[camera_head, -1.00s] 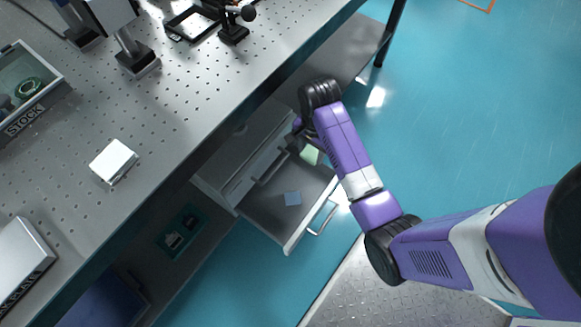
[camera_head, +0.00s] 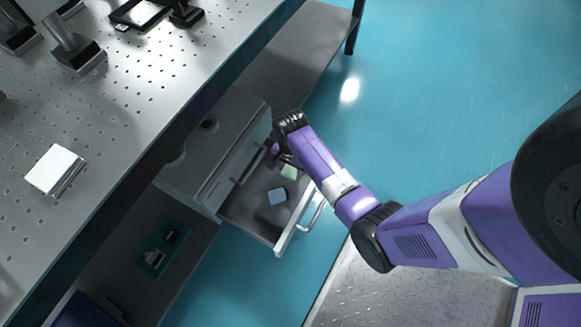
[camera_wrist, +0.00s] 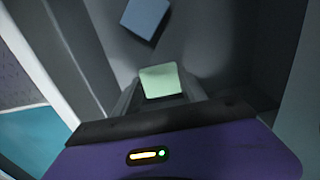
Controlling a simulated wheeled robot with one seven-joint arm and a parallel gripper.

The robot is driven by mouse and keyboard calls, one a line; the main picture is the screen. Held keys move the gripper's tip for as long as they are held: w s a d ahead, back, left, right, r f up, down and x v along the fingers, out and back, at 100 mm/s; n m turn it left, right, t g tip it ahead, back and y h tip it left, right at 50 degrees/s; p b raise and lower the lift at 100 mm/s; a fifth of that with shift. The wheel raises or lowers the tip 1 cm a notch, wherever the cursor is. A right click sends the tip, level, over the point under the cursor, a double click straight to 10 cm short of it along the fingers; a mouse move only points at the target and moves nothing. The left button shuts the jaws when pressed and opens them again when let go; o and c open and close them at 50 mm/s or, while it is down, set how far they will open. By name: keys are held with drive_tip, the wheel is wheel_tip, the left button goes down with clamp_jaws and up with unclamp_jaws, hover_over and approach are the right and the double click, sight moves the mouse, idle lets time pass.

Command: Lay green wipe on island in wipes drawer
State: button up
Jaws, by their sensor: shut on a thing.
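The green wipe (camera_wrist: 161,80) is a small pale green square, held between the fingertips of my gripper (camera_wrist: 160,92) in the wrist view. In the head view the green wipe (camera_head: 289,172) shows inside the open drawer (camera_head: 240,211), near its far right side, with my gripper (camera_head: 283,154) just above it. My gripper is shut on it. A blue wipe (camera_head: 278,196) lies flat on the drawer floor near the green one, and it also shows in the wrist view (camera_wrist: 146,18). I cannot tell whether the green wipe touches the drawer floor.
The drawer is pulled out of a grey cabinet (camera_head: 222,130) under the perforated optical table (camera_head: 130,110). Its front has a bar handle (camera_head: 314,215). A green tray (camera_head: 163,250) with small items sits on the lower shelf. Open blue floor lies to the right.

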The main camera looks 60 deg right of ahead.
sight(291, 171)
drive_tip(key=shift+f, duration=0.7)
drive_tip(key=shift+f, duration=0.1)
drive_tip(key=shift+f, duration=0.15)
drive_tip(key=o, duration=1.4)
wheel_tip(291, 171, up, 12)
drive_tip(key=p, duration=0.4)
drive_tip(key=shift+r+p, duration=0.25)
drive_tip(key=shift+p, duration=0.05)
